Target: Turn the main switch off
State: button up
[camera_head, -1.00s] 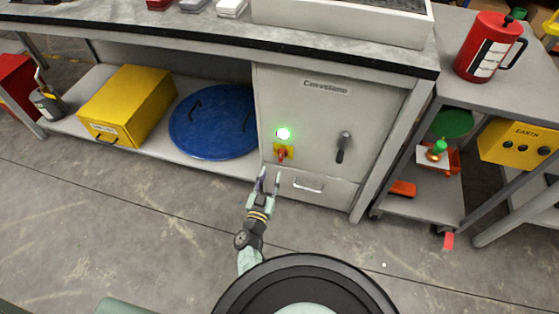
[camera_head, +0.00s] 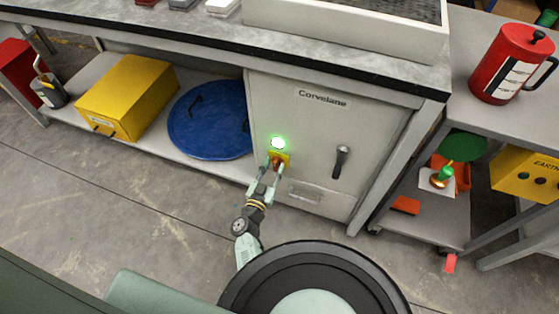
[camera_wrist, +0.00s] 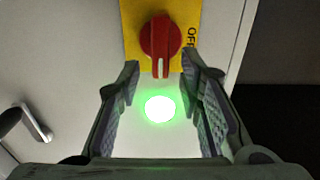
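The main switch is a red rotary knob (camera_wrist: 160,42) on a yellow plate (camera_wrist: 132,14) marked OFF at its right in the wrist view. The knob's white mark points down in that view, towards a lit green lamp (camera_wrist: 160,109). In the head view the yellow plate (camera_head: 285,157) sits on the grey cabinet front, just below the glowing lamp (camera_head: 278,143). My gripper (camera_wrist: 161,64) is open, with its fingertips either side of the knob's near end in the wrist view. I cannot tell whether they touch it. In the head view my gripper (camera_head: 270,168) partly covers the knob.
The grey cabinet (camera_head: 310,125) has a dark lever handle (camera_head: 341,161) right of the switch and a drawer pull (camera_head: 306,193) below. A blue round lid (camera_head: 208,125) and a yellow box (camera_head: 125,95) lie on the shelf at left. A cart (camera_head: 425,220) stands at right.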

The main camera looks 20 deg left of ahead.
jog(key=shift+w, duration=0.35)
grip_shut()
dwell(0.3)
